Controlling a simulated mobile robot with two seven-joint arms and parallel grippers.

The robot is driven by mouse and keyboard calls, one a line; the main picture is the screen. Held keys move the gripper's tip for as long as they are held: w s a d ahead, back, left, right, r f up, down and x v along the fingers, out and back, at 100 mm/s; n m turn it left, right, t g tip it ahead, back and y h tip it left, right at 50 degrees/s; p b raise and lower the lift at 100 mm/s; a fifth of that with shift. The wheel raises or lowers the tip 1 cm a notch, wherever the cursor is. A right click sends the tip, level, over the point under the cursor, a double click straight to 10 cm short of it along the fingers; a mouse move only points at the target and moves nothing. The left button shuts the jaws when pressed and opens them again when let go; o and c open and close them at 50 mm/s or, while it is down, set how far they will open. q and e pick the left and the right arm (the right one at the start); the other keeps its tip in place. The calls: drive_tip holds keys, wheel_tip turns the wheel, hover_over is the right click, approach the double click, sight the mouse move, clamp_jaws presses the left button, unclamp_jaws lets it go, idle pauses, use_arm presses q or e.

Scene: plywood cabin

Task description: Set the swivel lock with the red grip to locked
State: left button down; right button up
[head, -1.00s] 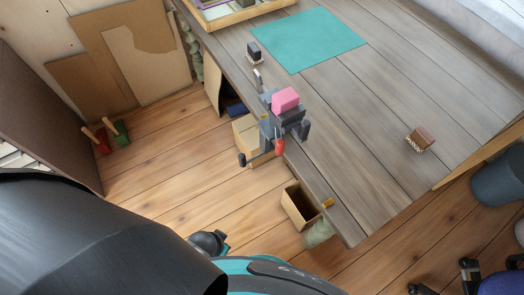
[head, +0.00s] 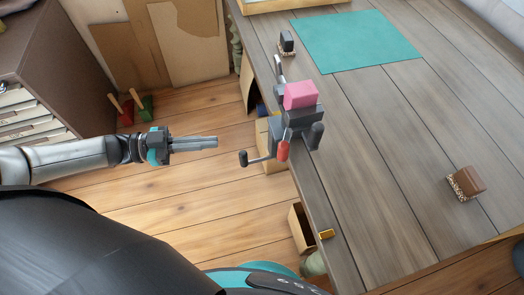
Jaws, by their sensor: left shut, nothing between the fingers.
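A dark grey bench vise (head: 291,117) is fixed to the near-left edge of the wooden workbench, with a pink block (head: 300,95) at its top. A lever with a red grip (head: 283,150) hangs downward on the vise's near side. A black-knobbed crank handle (head: 245,158) sticks out to the left, and another dark grip (head: 317,135) is to the right of the red one. My left gripper (head: 215,143) is shut and empty, left of the vise and apart from it, its fingers pointing right. My right gripper is not in view.
The workbench (head: 390,150) carries a teal mat (head: 357,40), a small dark brush (head: 287,42) and a brown brush (head: 466,183). Open boxes (head: 302,228) stand under the bench edge. A drawer cabinet (head: 45,70) is at the left.

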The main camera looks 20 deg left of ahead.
use_arm(q)
wheel_tip(320, 180, up, 3)
drive_tip(key=s+m+g+h, duration=0.1)
drive_tip(key=s+g+h, duration=0.1)
drive_tip(key=s, duration=0.1)
approach(286, 138)
drive_tip(key=s+d+r, duration=0.3)
drive_tip(key=d, duration=0.3)
drive_tip(key=shift+g, duration=0.3)
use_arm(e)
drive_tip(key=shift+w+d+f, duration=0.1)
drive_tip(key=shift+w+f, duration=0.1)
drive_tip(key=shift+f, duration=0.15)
